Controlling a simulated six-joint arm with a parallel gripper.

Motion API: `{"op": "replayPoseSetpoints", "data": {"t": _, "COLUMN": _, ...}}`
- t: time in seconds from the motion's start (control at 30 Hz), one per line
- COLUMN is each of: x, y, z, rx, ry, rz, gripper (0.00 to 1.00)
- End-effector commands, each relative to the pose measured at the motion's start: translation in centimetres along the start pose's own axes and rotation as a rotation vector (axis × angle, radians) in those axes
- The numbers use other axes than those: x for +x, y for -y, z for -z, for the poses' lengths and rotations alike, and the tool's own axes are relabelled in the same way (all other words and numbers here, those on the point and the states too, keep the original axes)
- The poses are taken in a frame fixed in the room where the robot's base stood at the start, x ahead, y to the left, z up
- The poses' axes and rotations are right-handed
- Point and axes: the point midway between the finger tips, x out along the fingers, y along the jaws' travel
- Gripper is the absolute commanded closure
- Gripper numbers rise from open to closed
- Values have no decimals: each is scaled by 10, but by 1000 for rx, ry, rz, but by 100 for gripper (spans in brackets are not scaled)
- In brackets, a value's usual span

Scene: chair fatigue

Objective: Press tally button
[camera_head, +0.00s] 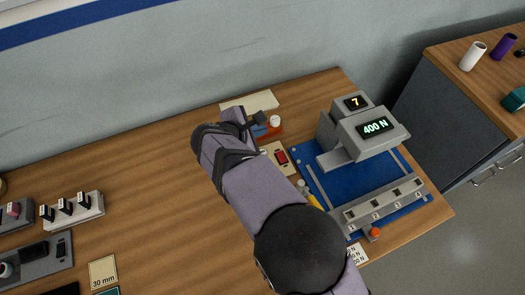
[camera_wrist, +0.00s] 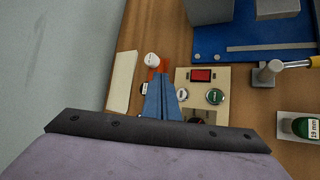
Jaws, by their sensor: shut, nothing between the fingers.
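A beige control panel (camera_wrist: 222,77) with a small red screen (camera_wrist: 201,75) lies right of my gripper (camera_wrist: 160,77) in the wrist view. It carries a green round button (camera_wrist: 214,96) and a pale round button (camera_wrist: 181,94); their labels are too small to read, so I cannot tell which is the tally button. A white cap (camera_wrist: 152,58) on an orange-red base (camera_wrist: 164,64) sits just beyond my fingertips. It also shows in the head view (camera_head: 275,120). My blue fingers are shut and empty, pointing down near that base. Contact cannot be judged.
A grey test machine (camera_head: 360,135) reading "7" and "400 N" stands on a blue mat (camera_head: 325,184) to the right. A pale plate (camera_head: 250,103) lies behind my gripper, near the wall. The left middle of the wooden table (camera_head: 130,170) is clear.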

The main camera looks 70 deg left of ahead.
Motion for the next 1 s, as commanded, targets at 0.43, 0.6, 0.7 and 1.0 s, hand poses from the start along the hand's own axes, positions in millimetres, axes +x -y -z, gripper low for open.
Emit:
{"op": "replayPoseSetpoints", "data": {"t": 0.43, "x": 34, "y": 25, "z": 24, "rx": -1, "ry": 0, "rz": 2, "gripper": 100}}
{"op": "replayPoseSetpoints", "data": {"t": 0.6, "x": 47, "y": 35, "z": 35, "rx": 0, "ry": 0, "rz": 1, "gripper": 100}}
{"op": "replayPoseSetpoints", "data": {"t": 0.7, "x": 53, "y": 39, "z": 39, "rx": 0, "ry": 0, "rz": 0, "gripper": 100}}
{"op": "replayPoseSetpoints", "data": {"t": 1.0, "x": 58, "y": 42, "z": 42, "rx": 0, "ry": 0, "rz": 0, "gripper": 100}}
